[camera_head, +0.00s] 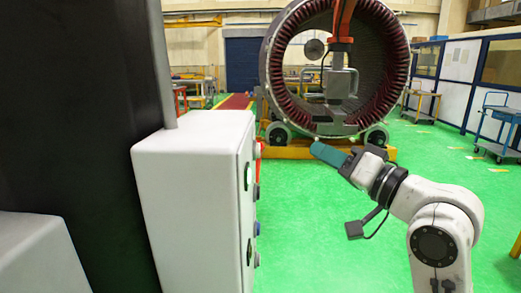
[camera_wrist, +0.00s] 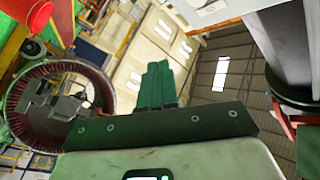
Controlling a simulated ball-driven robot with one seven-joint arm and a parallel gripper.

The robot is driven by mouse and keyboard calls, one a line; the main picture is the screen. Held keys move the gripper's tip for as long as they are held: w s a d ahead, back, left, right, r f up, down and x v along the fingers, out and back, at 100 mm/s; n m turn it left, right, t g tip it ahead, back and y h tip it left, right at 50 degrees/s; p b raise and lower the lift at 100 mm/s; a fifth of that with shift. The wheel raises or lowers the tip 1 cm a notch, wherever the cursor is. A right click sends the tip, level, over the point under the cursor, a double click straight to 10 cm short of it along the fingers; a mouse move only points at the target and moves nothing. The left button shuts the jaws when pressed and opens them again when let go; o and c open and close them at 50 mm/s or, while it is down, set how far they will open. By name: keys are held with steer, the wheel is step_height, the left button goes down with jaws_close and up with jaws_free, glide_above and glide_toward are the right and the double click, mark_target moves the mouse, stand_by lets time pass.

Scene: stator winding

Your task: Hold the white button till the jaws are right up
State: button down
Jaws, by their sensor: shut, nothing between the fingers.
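A white control box (camera_head: 190,185) stands close at left centre in the head view, with a column of buttons on its right face seen edge-on. The topmost one, a pale button (camera_head: 257,150), may be the white button; its colour is hard to tell. My gripper (camera_head: 318,150) is right of it, with teal fingers shut, empty, pointing at the box and clearly apart from it. The shut fingers also show in the wrist view (camera_wrist: 158,85). A grey hanging tool (camera_head: 341,82), probably the jaws, hangs from an orange hoist inside the stator ring.
The big stator ring (camera_head: 272,75) stands on a yellow wheeled base (camera_head: 300,152) at the back; it also shows in the wrist view (camera_wrist: 20,110). A red button (camera_wrist: 33,47) is at upper left there. A blue trolley (camera_head: 497,125) stands at right. Green floor is clear between.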

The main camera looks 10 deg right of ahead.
mark_target(257, 150)
steer(key=w+a+p, duration=0.1)
steer(key=w+a, duration=0.1)
steer(key=a, duration=0.5)
steer(key=shift+w, duration=0.15)
steer(key=shift+a+p, duration=0.2)
steer(key=shift+p, duration=0.1)
stand_by(1.7)
steer(key=shift+w+a, duration=0.15)
steer(key=shift+a, duration=0.15)
